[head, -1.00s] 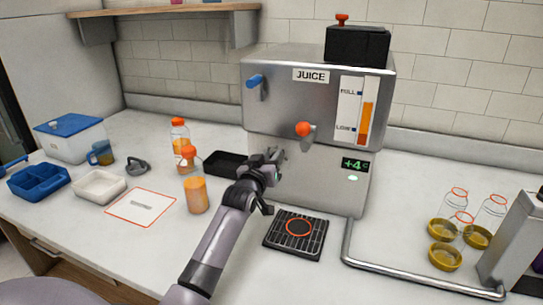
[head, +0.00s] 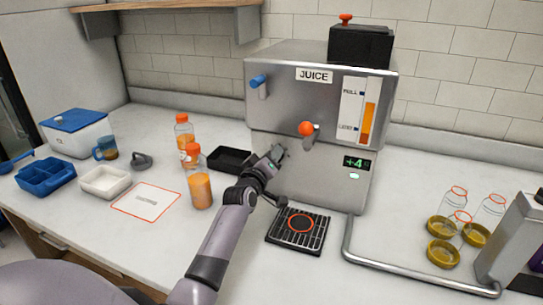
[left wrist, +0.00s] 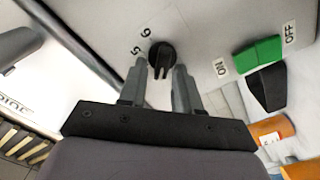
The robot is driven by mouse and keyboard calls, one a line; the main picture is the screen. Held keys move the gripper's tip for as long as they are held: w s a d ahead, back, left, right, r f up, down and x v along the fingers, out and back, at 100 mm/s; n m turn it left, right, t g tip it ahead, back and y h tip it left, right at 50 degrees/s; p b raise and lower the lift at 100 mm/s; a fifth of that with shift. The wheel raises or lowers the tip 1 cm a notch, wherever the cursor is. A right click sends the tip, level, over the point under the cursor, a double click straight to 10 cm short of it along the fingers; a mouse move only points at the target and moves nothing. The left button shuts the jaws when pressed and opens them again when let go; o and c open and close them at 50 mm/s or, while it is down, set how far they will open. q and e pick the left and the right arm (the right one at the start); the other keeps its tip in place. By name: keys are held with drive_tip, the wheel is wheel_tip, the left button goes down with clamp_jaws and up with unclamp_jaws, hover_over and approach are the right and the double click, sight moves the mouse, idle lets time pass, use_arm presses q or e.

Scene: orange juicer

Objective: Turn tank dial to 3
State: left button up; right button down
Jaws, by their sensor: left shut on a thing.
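The tank dial (left wrist: 162,54) is a small black round knob with a protruding grip, on the side panel of the juice machine (head: 318,110). Printed numbers beside it look like 5 and 6 or 9; other marks are hidden or faint. My left gripper (left wrist: 164,78) is shut on the dial, one finger on each side of its grip. In the head view my left gripper (head: 276,158) is at the machine's left side, and the dial is hidden. The machine's green display (head: 355,162) reads about +4. My right gripper is not in view.
A green switch (left wrist: 258,54) between ON and OFF marks sits near the dial. Juice bottles (head: 200,190) and a black tray (head: 230,160) stand close left of my arm. A drip grate (head: 298,230) lies in front of the machine. Several glass jars stand at right.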

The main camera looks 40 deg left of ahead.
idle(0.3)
use_arm(q)
drive_tip(key=o, duration=0.7)
drive_tip(key=shift+s, duration=0.1)
drive_tip(key=v, duration=0.7)
drive_tip(key=shift+f, duration=0.1)
